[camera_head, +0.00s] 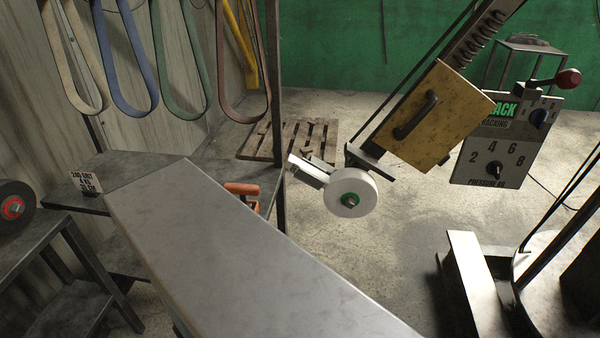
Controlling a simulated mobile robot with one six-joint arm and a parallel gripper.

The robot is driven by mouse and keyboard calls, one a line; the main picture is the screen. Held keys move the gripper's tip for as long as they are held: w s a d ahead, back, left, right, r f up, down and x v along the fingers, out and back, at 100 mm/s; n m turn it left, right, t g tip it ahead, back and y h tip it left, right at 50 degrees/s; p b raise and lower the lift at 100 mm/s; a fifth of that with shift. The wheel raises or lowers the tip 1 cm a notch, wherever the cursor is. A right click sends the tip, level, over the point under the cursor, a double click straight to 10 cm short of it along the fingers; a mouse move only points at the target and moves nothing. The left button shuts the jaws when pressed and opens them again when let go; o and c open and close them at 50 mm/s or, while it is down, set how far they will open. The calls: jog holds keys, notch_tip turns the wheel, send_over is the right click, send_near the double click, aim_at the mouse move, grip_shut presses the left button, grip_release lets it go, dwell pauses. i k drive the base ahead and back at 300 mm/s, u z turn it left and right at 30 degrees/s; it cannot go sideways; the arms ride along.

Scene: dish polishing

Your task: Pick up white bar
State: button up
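I cannot make out a loose white bar with certainty. A short pale bar-shaped piece (308,169) juts left from beside the white wheel (350,192) of the polishing machine; it looks attached to the machine. My gripper is not in view.
A long grey metal bench (235,265) with a clear top runs from the left middle to the bottom. An orange-red tool (242,188) shows behind its edge. Belts hang at upper left. The machine's control panel (497,150) is at right, a wooden pallet (290,138) on the floor behind.

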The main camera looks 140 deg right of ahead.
aim_at(291, 162)
jog(key=u, duration=0.8)
jog(key=k, duration=0.15)
jog(key=z, duration=2.75)
jog(key=k, duration=0.2)
jog(key=z, duration=3.55)
jog(key=k, duration=0.3)
jog(key=u, duration=0.45)
